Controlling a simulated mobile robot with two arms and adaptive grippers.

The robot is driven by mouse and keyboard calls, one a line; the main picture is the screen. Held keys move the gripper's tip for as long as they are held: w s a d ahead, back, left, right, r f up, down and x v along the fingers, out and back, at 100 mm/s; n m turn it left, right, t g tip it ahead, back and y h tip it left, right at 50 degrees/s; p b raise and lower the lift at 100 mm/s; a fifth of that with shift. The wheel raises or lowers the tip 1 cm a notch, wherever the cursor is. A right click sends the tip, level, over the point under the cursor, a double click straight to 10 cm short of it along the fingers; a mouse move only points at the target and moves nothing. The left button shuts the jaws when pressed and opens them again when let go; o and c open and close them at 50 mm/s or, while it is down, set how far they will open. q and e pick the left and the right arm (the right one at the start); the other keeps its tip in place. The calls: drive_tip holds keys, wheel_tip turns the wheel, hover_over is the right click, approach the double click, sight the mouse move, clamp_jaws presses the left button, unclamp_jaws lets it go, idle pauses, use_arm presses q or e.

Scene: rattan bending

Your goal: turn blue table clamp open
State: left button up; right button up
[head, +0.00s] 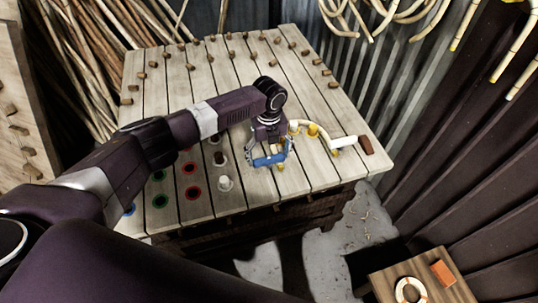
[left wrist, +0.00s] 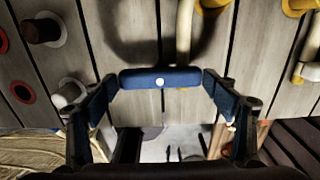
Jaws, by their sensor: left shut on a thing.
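The blue table clamp (head: 270,160) is near the front edge of the slatted wooden table. In the head view its blue bar lies between the fingers of my left gripper (head: 268,155). In the left wrist view the blue bar (left wrist: 140,79) with a white dot runs across, and the two finger pads of my left gripper (left wrist: 160,78) press on its two ends. The rest of the clamp is mostly hidden under the bar and my gripper. My right gripper is not in view.
A pale bent rattan piece (head: 300,125) with yellow clamps lies just right of my gripper, near a white-handled tool (head: 344,142). Wooden pegs stand along the table's back and sides. Coloured ring holes (head: 192,193) and a white-collared peg (head: 224,183) are on the left. A small table (head: 385,287) stands lower right.

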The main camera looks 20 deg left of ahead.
use_arm(q)
drive_tip(key=shift+n, duration=0.3)
drive_tip(key=shift+c, duration=0.3)
drive_tip(key=n+p, duration=0.2)
drive_tip(key=n, duration=0.2)
drive_tip(key=shift+r, duration=0.1)
drive_tip(key=n+p, duration=0.1)
drive_tip(key=n, duration=0.3)
drive_tip(key=shift+n+p, duration=0.35)
drive_tip(key=shift+n, duration=0.05)
drive_tip(key=n+p, duration=0.1)
drive_tip(key=n, duration=0.3)
drive_tip(key=shift+p, duration=0.35)
drive_tip(key=shift+n+p, duration=0.65)
drive_tip(key=shift+n, duration=1.55)
drive_tip(key=shift+w, duration=0.1)
drive_tip(key=o, duration=1.2)
drive_tip(key=shift+c, duration=0.2)
